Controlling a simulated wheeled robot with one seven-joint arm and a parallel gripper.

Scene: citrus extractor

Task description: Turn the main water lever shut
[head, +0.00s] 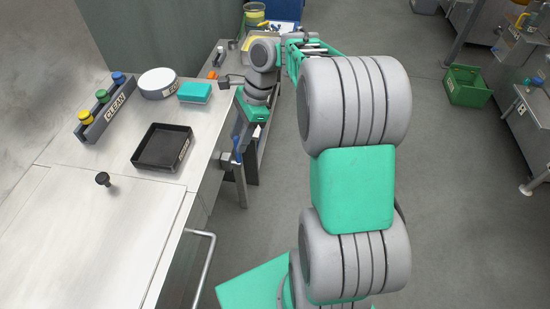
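A lever with a blue handle (236,146) sits on a grey pipe fitting (231,161) at the front side of the steel counter, near the middle of the head view. I take it to be the main water lever. My gripper (242,130) points downward just above and beside the blue handle. Its green and grey body hides part of the area around the lever. The fingertips are small and partly hidden, so I cannot tell whether they touch the handle or whether they are open or shut.
The steel counter (60,205) holds a black tray (150,162), a teal sponge-like block (195,97), a round white container (157,92) and a rack labelled CLEAN (97,124). A metal rail (207,262) sticks out from the counter front. A green crate (466,96) stands on open floor at right.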

